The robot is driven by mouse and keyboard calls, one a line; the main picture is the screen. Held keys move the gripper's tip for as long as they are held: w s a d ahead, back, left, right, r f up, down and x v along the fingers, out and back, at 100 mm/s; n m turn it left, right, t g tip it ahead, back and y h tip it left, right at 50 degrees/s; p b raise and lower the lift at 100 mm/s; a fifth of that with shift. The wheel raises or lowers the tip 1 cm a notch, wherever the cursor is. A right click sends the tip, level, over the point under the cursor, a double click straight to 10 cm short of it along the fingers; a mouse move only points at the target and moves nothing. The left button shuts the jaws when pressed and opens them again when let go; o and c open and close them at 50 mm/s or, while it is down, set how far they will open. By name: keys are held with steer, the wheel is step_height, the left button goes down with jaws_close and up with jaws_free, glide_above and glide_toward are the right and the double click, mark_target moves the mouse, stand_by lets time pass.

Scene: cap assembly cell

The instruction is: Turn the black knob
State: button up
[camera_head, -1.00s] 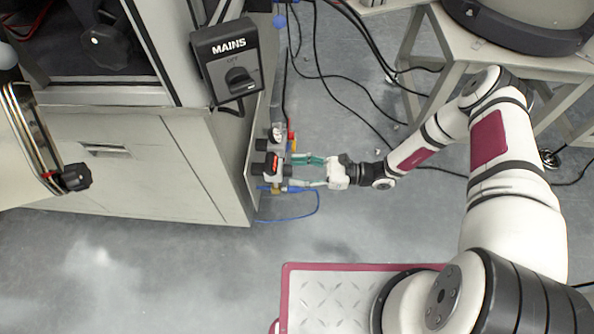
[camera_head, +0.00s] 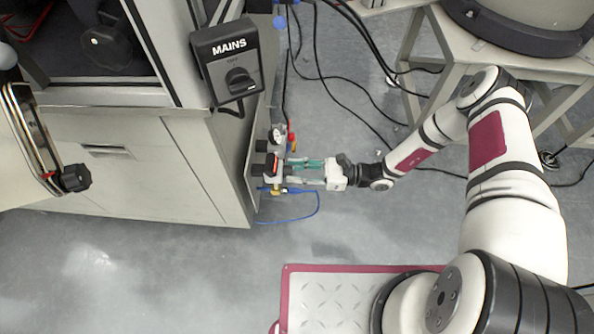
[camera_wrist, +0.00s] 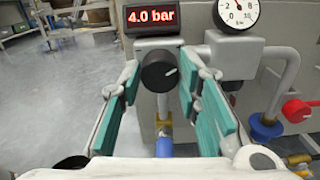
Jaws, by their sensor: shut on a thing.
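The black knob (camera_wrist: 160,71) is on the regulator front in the wrist view, directly below a red display (camera_wrist: 152,17) reading 4.0 bar. A pale mark on its face points to the upper right. My gripper (camera_wrist: 159,78) has its green-padded fingers on either side of the knob and is shut on it. In the head view my gripper (camera_head: 291,168) reaches left to the fittings on the cabinet's right side, and I cannot make out the knob between the fingers there.
A round gauge (camera_wrist: 237,12) stands right of the display. A red handle (camera_wrist: 297,111) and a blue handle (camera_wrist: 266,129) are on pipes at the right. A MAINS switch box (camera_head: 231,60) is on the cabinet (camera_head: 165,185).

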steer(key=m, duration=0.8)
steer(key=m+b, duration=0.1)
steer(key=m, duration=0.8)
steer(key=m+b, duration=0.1)
steer(key=m, duration=0.7)
steer(key=shift+w+f, duration=0.15)
steer(key=shift+f, duration=0.1)
steer(key=shift+m, duration=0.4)
steer(key=o, duration=1.1)
steer(key=shift+o, duration=0.2)
steer(key=shift+d, duration=0.1)
steer(key=d, duration=1.2)
steer(key=shift+s, duration=0.25)
